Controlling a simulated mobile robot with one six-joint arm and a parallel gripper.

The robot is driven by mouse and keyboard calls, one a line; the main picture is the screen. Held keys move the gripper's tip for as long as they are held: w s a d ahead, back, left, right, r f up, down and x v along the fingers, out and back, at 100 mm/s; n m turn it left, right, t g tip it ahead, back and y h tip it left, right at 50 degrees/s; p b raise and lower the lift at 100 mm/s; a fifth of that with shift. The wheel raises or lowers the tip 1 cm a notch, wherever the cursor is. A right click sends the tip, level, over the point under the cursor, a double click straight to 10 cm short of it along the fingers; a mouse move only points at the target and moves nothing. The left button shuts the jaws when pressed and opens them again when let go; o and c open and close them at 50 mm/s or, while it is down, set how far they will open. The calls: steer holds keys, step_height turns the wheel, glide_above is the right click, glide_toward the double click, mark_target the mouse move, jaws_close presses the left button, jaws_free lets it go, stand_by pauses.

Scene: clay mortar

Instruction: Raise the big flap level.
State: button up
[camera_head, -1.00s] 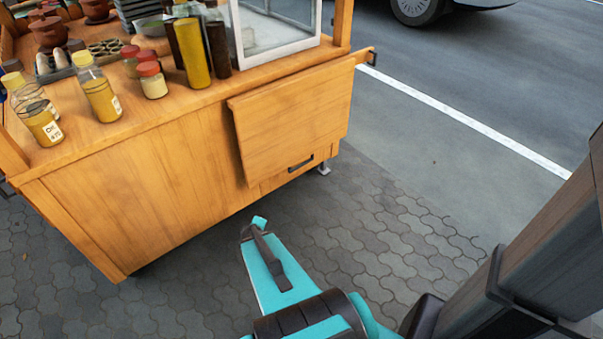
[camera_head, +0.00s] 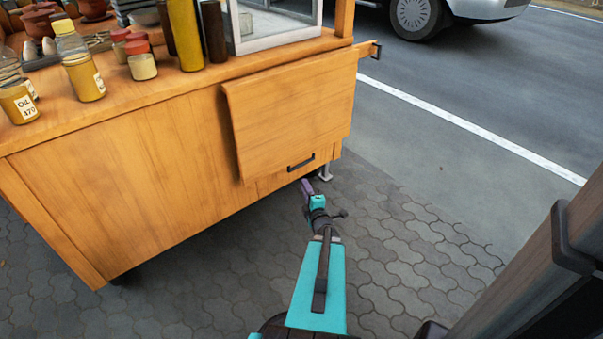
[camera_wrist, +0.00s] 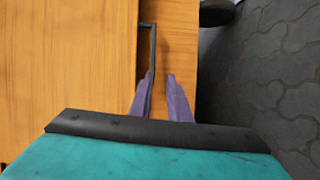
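The big flap (camera_head: 288,115) is a wide wooden panel hanging down against the side of the wooden cart. A black bar handle (camera_head: 301,163) sits near its lower edge. My gripper (camera_head: 307,187) has purple fingers and is just below the handle, close to the flap's bottom edge. In the wrist view my gripper (camera_wrist: 160,95) is open, with a gap between its fingers. The handle (camera_wrist: 153,50) lies ahead, its near end lined up close to the left fingertip. I cannot tell whether they touch. The flap (camera_wrist: 70,60) fills the left of that view.
The cart top (camera_head: 130,100) carries oil bottles (camera_head: 80,65), red-lidded jars (camera_head: 141,62) and a glass case (camera_head: 275,22). A metal cart leg (camera_head: 326,172) stands just right of my gripper. Open paving (camera_head: 400,230) lies in front; a car (camera_head: 440,15) is on the road.

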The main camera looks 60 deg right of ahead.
mark_target(301, 164)
steer(key=shift+s+d+r+n+t+b, duration=0.2)
steer(key=shift+s+d+r+n, duration=0.1)
steer(key=shift+s, duration=0.2)
steer(key=shift+s+d+r+n+t+b, duration=0.2)
steer(key=shift+s+d, duration=0.1)
steer(key=shift+s, duration=0.2)
steer(key=shift+f, duration=0.1)
steer(key=shift+b+x, duration=1.55)
steer(key=shift+x, duration=5.35)
jaws_close()
